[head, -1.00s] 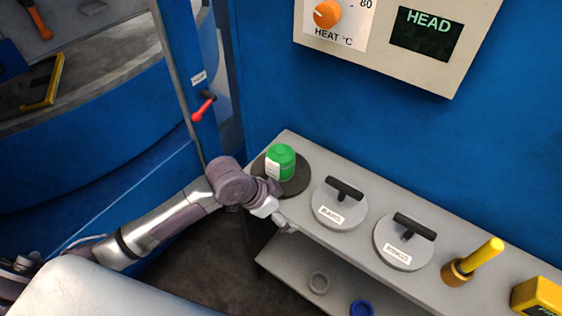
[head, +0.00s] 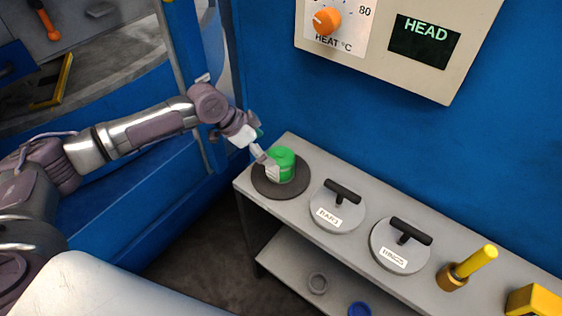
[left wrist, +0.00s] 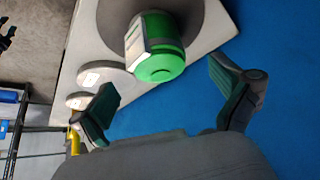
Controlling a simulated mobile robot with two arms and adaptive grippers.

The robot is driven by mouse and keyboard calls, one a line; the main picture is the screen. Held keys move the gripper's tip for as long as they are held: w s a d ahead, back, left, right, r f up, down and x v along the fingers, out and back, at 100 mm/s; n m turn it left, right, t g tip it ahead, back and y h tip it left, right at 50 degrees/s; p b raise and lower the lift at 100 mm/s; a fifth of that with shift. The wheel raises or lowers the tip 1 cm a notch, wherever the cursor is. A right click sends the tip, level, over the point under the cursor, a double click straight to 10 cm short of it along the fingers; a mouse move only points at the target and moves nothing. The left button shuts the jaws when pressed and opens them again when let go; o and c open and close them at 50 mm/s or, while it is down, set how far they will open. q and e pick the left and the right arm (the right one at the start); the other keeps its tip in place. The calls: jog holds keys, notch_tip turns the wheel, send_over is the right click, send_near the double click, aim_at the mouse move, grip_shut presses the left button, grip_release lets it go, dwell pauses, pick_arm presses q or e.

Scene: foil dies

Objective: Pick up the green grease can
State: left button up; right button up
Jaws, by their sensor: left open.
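The green grease can (head: 285,160) stands upright on a dark round pad (head: 270,188) at the left end of the grey shelf. It has a white label on its side. My left gripper (head: 264,156) is at the can's upper left in the head view, its fingers partly hiding the can's label side. In the left wrist view the can (left wrist: 162,60) lies ahead of the open fingers of my left gripper (left wrist: 172,98), roughly midway between them, with nothing held. My right gripper is not in view.
Two grey discs with black handles, one (head: 335,212) near the pad and one (head: 398,250) farther right, stand on the shelf (head: 364,213). A yellow-handled tool (head: 470,267) stands beyond. A blue wall and a control panel (head: 455,20) rise behind.

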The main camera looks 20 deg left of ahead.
aim_at(273, 155)
pick_arm(q)
jog(key=x, duration=0.3)
jog(key=shift+w, duration=0.1)
jog(key=shift+d+f+p, duration=0.2)
jog(key=shift+p, duration=0.25)
jog(key=p+x, duration=0.2)
jog(key=x, duration=0.2)
jog(key=shift+d+f, duration=0.15)
jog(key=shift+f, duration=0.05)
jog(key=shift+d+f, duration=0.1)
jog(key=shift+f, duration=0.15)
jog(key=c, duration=1.2)
jog(key=shift+r, duration=0.1)
jog(key=shift+c, duration=1)
